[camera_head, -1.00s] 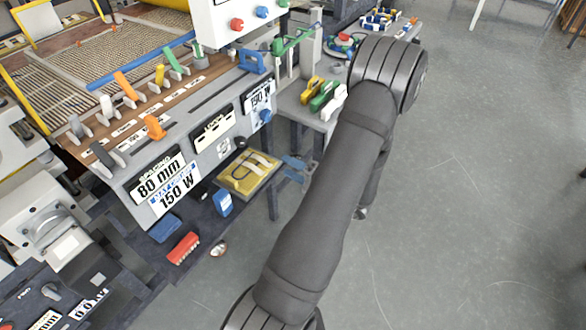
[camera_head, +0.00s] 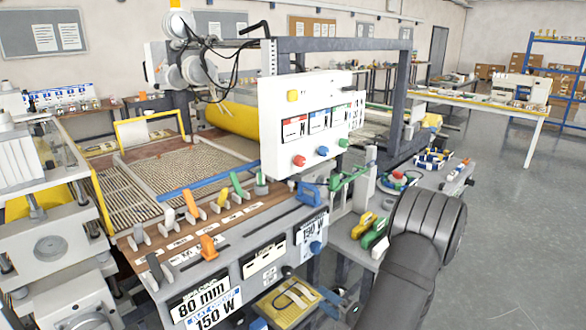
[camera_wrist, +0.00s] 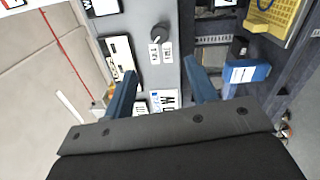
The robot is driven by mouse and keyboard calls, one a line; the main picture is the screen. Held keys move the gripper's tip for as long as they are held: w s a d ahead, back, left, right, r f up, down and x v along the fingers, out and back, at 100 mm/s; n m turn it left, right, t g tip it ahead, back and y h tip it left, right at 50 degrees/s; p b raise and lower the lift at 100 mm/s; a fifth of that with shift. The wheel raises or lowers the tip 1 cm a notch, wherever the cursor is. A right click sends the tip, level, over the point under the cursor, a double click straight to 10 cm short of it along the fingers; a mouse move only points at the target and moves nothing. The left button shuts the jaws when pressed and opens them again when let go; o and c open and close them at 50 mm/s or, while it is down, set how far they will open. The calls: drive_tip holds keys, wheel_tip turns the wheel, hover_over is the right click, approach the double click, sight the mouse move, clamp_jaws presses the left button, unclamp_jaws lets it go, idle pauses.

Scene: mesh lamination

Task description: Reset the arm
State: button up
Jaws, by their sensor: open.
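My gripper (camera_wrist: 162,95) shows in the wrist view with its two blue fingers apart and nothing between them. Beyond the fingers is the grey front panel (camera_wrist: 150,65) of the machine, with a dark knob and small white labels. In the head view my dark arm rises at the lower right, in front of the machine's right end. The gripper is not clearly visible in the head view.
The laminating machine has a row of coloured levers (camera_head: 220,200) and a white control box (camera_head: 305,120). A yellow tray (camera_head: 288,302) sits low at the front. A side table (camera_head: 425,185) holds small parts. Grey floor (camera_head: 510,220) at the right is clear.

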sight(290, 274)
drive_tip(key=x, duration=1.3)
drive_tip(key=shift+w+a, duration=0.2)
drive_tip(key=shift+d, duration=0.1)
drive_tip(key=r+v, duration=0.1)
drive_tip(key=v, duration=1.6)
drive_tip(key=x, duration=1.1)
drive_tip(key=f+x, duration=0.1)
drive_tip(key=x, duration=0.4)
drive_tip(key=shift+w+a, duration=0.2)
drive_tip(key=shift+a, duration=0.2)
drive_tip(key=shift+w+a+n, duration=0.1)
drive_tip(key=shift+w+n, duration=0.1)
drive_tip(key=shift+n, duration=0.5)
drive_tip(key=n, duration=0.5)
drive_tip(key=shift+n, duration=0.3)
drive_tip(key=n, duration=0.6)
drive_tip(key=shift+n, duration=0.4)
drive_tip(key=shift+g, duration=0.3)
